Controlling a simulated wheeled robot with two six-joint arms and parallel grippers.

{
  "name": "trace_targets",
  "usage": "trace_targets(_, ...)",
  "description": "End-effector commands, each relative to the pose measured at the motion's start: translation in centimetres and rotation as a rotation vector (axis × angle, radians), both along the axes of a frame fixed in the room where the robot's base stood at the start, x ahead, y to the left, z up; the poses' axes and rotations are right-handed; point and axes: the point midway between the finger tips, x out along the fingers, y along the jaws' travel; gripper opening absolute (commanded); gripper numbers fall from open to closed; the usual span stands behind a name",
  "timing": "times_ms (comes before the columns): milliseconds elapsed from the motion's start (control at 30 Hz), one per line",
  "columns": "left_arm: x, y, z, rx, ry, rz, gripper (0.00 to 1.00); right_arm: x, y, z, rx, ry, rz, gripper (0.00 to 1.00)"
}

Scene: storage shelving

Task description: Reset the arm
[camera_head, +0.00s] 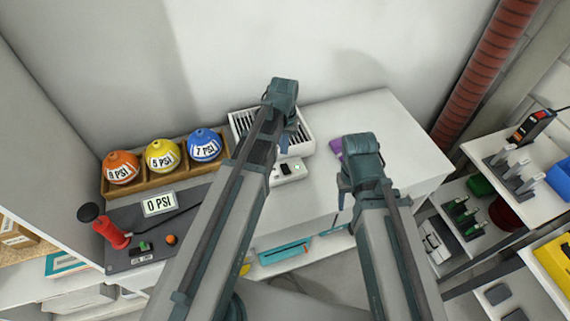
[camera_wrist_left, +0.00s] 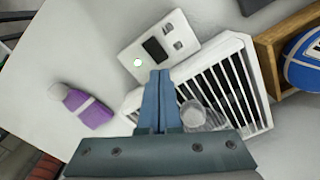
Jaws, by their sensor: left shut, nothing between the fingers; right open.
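My left arm (camera_head: 225,215) reaches up over the white table. Its gripper (camera_head: 289,138) hangs over the white slatted rack, partly hidden by the arm. In the left wrist view its two blue fingers (camera_wrist_left: 160,74) are together with nothing between them. My right arm (camera_head: 395,250) reaches over the table's front edge. Its gripper (camera_head: 343,195) is open and seems empty, near the purple bottle; its fingers show only partly.
The slatted rack (camera_wrist_left: 245,80) holds a clear cup (camera_wrist_left: 195,113). A purple bottle (camera_wrist_left: 90,108) lies on the table (camera_head: 395,125). A wooden tray (camera_head: 150,190) holds orange, yellow and blue balls. The table's right part is clear.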

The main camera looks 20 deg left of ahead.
Motion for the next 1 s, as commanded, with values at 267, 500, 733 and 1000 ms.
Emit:
trace_targets(267, 0.0, 0.0, 0.5, 0.0, 0.0, 0.0, 0.0, 0.0, 0.0, 0.5, 0.0, 0.0, 0.0, 0.5)
trace_targets(500, -3.6, -3.3, 0.5, 0.02, 0.011, -0.093, 0.0, 0.0, 0.0, 0.5, 0.0, 0.0, 0.0, 0.5)
trace_targets(733, -11.5, -8.8, 0.6, 0.077, 0.036, -0.31, 0.0, 0.0, 0.0, 0.5, 0.0, 0.0, 0.0, 0.5)
trace_targets(1000, -14.4, -10.5, 0.6, 0.104, 0.046, -0.403, 0.0, 0.0, 0.0, 0.5, 0.0, 0.0, 0.0, 0.5)
